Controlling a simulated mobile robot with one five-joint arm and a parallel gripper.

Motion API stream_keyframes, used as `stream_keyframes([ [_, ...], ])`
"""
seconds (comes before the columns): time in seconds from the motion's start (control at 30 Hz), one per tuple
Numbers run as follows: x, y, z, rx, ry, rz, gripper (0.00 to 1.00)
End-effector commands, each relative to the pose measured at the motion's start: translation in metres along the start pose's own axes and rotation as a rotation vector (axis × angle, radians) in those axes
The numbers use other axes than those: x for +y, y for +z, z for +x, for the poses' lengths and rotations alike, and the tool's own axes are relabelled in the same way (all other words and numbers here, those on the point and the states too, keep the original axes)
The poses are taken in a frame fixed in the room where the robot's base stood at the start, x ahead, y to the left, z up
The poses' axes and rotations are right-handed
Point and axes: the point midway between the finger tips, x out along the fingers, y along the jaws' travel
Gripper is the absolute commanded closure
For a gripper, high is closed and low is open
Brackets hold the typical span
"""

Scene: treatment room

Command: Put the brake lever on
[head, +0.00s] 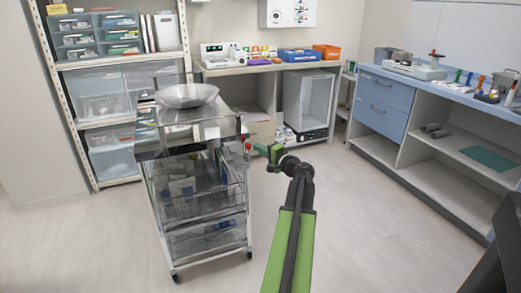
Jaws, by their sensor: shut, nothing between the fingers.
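The metal trolley (205,262) stands in the middle left on castors. A small red-tipped part (247,146) shows at the right side of the trolley, just below its top; it looks like the brake lever, but it is too small to tell its position. My gripper (261,149) is shut and empty, pointing left at the trolley's right side. Its tips are close to the red-tipped part; I cannot tell whether they touch it. My green arm reaches up from the bottom of the picture.
A steel bowl (187,95) sits on the trolley's top, with wire baskets below. Shelves with bins (103,95) stand behind at left. A bench (262,67) with boxes is at the back. A blue-topped counter (440,87) runs along the right. The floor (345,215) right of my arm is clear.

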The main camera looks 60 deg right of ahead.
Motion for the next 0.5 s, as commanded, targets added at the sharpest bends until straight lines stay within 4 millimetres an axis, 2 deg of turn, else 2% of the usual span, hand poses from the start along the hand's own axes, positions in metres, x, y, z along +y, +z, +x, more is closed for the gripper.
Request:
stream_keyframes([
  [0.5,-0.0031,0.0091,0.0003,0.000,0.023,-0.074,1.00],
])
